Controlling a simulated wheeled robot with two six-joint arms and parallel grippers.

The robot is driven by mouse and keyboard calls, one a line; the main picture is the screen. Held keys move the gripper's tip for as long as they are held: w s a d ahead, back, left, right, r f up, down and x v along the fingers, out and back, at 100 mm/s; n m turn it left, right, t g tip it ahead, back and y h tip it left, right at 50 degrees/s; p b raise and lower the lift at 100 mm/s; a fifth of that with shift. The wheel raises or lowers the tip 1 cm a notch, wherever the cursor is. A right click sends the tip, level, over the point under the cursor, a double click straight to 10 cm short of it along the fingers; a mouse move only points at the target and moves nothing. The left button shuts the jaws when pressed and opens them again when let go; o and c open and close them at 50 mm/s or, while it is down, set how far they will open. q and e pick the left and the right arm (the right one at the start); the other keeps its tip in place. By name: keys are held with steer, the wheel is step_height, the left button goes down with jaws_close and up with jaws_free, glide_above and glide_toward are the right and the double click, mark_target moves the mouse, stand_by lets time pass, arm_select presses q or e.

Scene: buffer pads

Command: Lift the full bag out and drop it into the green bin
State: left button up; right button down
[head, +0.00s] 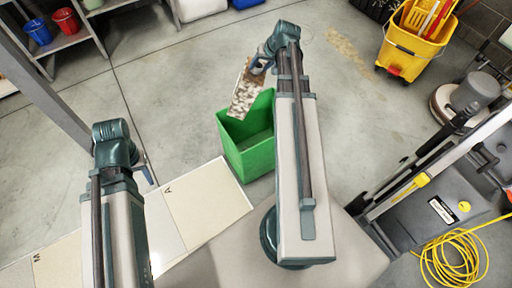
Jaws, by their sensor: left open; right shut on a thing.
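The full bag (245,96) is a mottled grey-and-white bag with a brown top part. It hangs tilted from my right gripper (257,68), which is shut on it. The bag is over the back left part of the green bin (254,154), and its lower end overlaps the bin's back rim in the picture. I cannot tell whether they touch. The bin stands on the floor with its open top showing a bare inner wall. My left gripper (147,172) is mostly hidden behind its own wrist, low at the left, apart from the bag and bin.
Pale boards marked with letters (205,200) lie left of the bin. A yellow mop bucket (408,45) stands at the back right. A grey floor machine (432,212) and a coiled yellow cable (452,262) are at the right. Shelves with buckets (66,21) stand at the back left.

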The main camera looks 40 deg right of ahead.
steer(key=s+d+f+b, duration=0.2)
steer(key=d+f+b, duration=0.3)
steer(key=f+b, duration=0.5)
steer(key=shift+s+d+f+m, duration=0.2)
steer(key=shift+f+m, duration=0.2)
steer(key=shift+f, duration=0.55)
step_height(320, 180, down, 6)
steer(key=b, duration=0.6)
